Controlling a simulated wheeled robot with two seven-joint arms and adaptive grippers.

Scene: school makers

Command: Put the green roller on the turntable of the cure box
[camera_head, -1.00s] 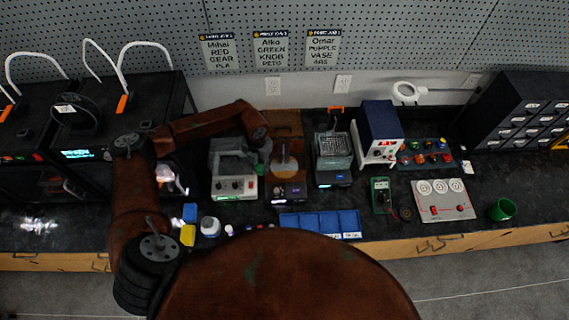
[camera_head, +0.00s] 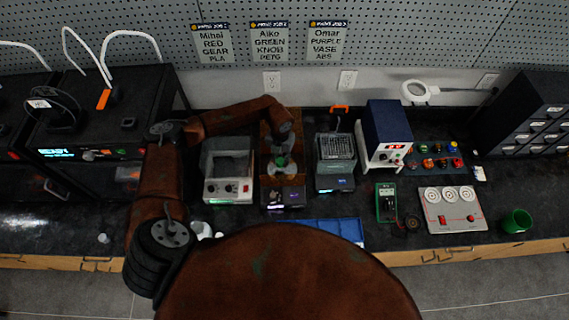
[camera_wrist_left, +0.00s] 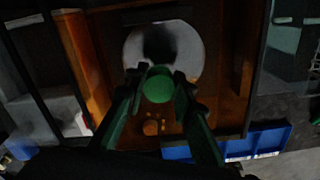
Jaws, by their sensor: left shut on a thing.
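My left gripper (camera_head: 283,162) reaches down into the cure box (camera_head: 283,190), an orange-brown box with a dark front panel. It is shut on the green roller (camera_wrist_left: 158,86), whose round green end shows between the fingertips (camera_wrist_left: 160,80) in the left wrist view. The turntable (camera_wrist_left: 190,48) is a pale disc inside the cure box, with a dark shadow across it. The roller overlaps the near edge of the disc in the wrist view. I cannot tell whether it touches the disc. In the head view the arm and fingers mostly hide the roller. My right gripper is not in view.
A grey-white machine with an open top (camera_head: 228,170) stands close left of the cure box. A dark machine with a mesh top (camera_head: 334,160) stands close right. A blue tray (camera_head: 335,230) lies in front. A green cup (camera_head: 516,221) stands far right.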

